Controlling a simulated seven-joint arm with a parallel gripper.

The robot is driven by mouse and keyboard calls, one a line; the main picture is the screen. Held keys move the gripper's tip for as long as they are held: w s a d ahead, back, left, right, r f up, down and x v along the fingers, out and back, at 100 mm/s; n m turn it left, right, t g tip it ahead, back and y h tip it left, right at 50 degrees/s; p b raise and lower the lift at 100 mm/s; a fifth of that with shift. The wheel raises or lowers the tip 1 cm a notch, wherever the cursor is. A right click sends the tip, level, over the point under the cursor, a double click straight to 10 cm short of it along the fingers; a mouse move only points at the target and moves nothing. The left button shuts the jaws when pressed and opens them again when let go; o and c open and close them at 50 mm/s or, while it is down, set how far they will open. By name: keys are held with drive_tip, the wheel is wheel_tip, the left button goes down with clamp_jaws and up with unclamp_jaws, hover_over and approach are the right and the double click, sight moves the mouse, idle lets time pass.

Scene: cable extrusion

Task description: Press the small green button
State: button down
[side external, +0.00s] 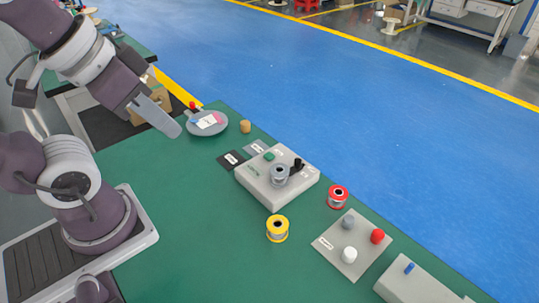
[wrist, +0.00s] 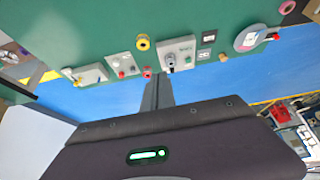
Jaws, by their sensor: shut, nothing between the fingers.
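The small green button (side external: 269,156) sits on top of a grey control box (side external: 258,186), towards its back left edge. The box also carries a grey spool-like part (side external: 280,175) and a black knob (side external: 297,164). The box shows in the wrist view too (wrist: 183,64), where the button is too small to make out clearly. My gripper (side external: 176,131) is shut and empty, above the far left part of the table, left of the box and apart from the button. Its fingers show in the wrist view (wrist: 159,82).
A round grey plate (side external: 219,129) lies near my gripper. A yellow spool (side external: 277,228) and a red spool (side external: 338,196) stand near the box. A grey panel (side external: 330,261) with red, grey and white knobs is at the front right. The table's left front (side external: 180,240) is clear.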

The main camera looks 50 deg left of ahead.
drive_tip(key=w+a+f+n, duration=0.1)
drive_tip(key=w+a+n, duration=0.1)
drive_tip(key=w, duration=0.8)
drive_tip(key=n+t+y, duration=0.2)
drive_tip(key=n+t, duration=0.1)
drive_tip(key=n, duration=0.6)
hover_over(267, 157)
wheel_tip(267, 157, down, 20)
drive_tip(key=shift+r, duration=0.1)
drive_tip(key=shift+f, duration=4.4)
drive_tip(key=shift+f, duration=0.1)
drive_tip(key=shift+f, duration=0.3)
